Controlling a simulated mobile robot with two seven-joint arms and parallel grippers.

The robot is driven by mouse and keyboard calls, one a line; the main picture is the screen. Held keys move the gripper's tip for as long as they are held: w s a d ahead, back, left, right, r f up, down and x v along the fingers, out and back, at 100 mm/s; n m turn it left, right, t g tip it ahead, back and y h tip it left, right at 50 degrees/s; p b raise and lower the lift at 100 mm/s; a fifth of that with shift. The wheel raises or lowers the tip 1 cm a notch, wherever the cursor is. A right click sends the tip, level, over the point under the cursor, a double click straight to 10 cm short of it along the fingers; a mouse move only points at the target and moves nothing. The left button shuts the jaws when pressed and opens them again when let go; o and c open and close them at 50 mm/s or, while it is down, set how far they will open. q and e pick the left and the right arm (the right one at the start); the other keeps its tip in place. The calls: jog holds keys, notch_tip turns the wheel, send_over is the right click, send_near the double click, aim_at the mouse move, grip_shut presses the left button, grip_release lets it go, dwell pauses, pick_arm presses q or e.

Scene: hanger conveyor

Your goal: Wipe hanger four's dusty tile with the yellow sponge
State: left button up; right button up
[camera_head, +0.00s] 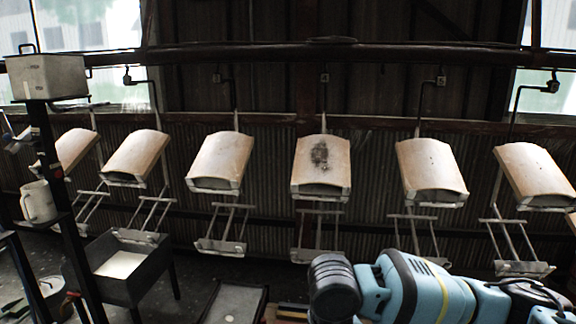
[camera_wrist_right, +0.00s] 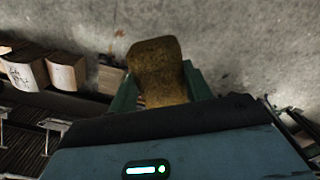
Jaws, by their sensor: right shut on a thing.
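The dusty tile (camera_head: 322,168) hangs near the middle of the row in the head view. It is a curved, pale tan tile with a dark smudge on its upper middle. The yellow sponge (camera_wrist_right: 158,62) shows in the right wrist view as a worn, brownish-yellow block. My right gripper (camera_wrist_right: 160,90) is shut on the sponge, with a green finger at each side of it. The sponge is apart from the tile as far as the views show. In the head view my right arm enters at the lower right; its gripper is not visible there. My left gripper is in neither view.
Similar tiles hang on both sides, such as one to the left (camera_head: 221,160) and one to the right (camera_head: 430,168). A black stand with a grey box (camera_head: 47,77) and a white mug (camera_head: 38,202) is at left. A dark tray table (camera_head: 150,275) stands lower left.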

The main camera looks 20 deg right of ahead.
dwell(0.4)
jog(key=shift+f, duration=0.45)
jog(key=s+f, duration=0.4)
jog(key=f, duration=1)
